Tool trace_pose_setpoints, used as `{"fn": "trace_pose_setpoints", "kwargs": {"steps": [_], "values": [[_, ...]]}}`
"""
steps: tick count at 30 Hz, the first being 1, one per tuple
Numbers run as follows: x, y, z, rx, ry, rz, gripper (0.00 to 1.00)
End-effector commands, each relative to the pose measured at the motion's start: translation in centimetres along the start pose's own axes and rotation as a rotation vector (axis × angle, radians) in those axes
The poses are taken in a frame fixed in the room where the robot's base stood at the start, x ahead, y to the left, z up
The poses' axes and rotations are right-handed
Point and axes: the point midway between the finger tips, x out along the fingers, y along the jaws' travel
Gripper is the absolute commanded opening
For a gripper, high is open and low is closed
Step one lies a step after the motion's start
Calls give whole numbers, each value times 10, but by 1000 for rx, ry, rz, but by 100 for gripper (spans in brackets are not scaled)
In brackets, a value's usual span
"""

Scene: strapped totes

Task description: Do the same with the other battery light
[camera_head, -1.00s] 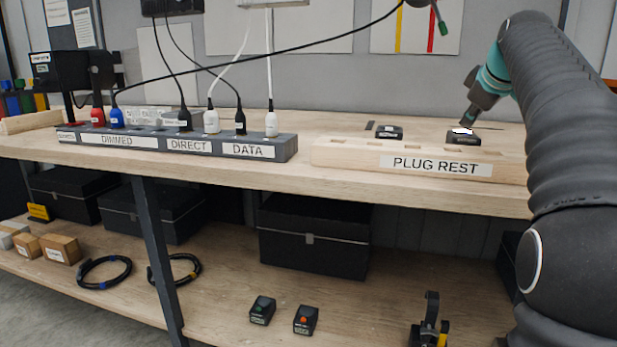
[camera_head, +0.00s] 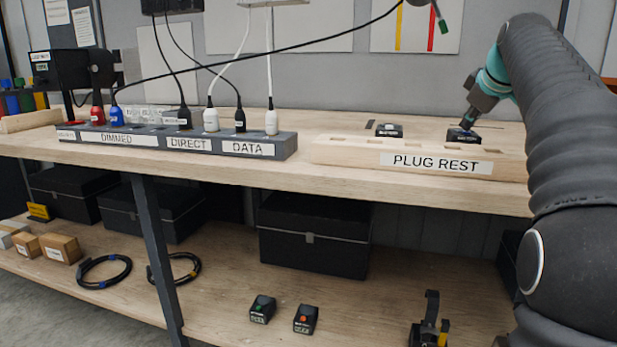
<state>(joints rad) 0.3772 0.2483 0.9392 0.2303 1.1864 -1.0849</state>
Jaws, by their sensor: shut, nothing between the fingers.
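Two small black boxes, which look like the battery lights, sit on the bench top behind the plug rest (camera_head: 440,162). The left box (camera_head: 389,131) has a dark top and a pale label on its front. The right box (camera_head: 463,137) shows a bluish top with no white glow. My gripper (camera_head: 469,114) is shut and empty, pointing down at the right box's top. Its tip is at or just above that top; I cannot tell if it touches.
Two more small black boxes, one with a green button (camera_head: 262,309) and one with an orange button (camera_head: 305,319), lie on the lower shelf. The grey socket strip (camera_head: 282,149) with several plugs stands left. A black cable (camera_head: 300,56) hangs across above the bench.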

Motion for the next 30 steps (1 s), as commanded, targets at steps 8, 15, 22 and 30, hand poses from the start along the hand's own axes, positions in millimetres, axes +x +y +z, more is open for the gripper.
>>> {"fn": "trace_pose_setpoints", "kwargs": {"steps": [8,15,22,30], "values": [[-7,5,-5,0,0,0,0],[-6,4,-4,0,0,0,0],[-17,12,-12,0,0,0,0],[-32,24,-24,0,0,0,0]]}}
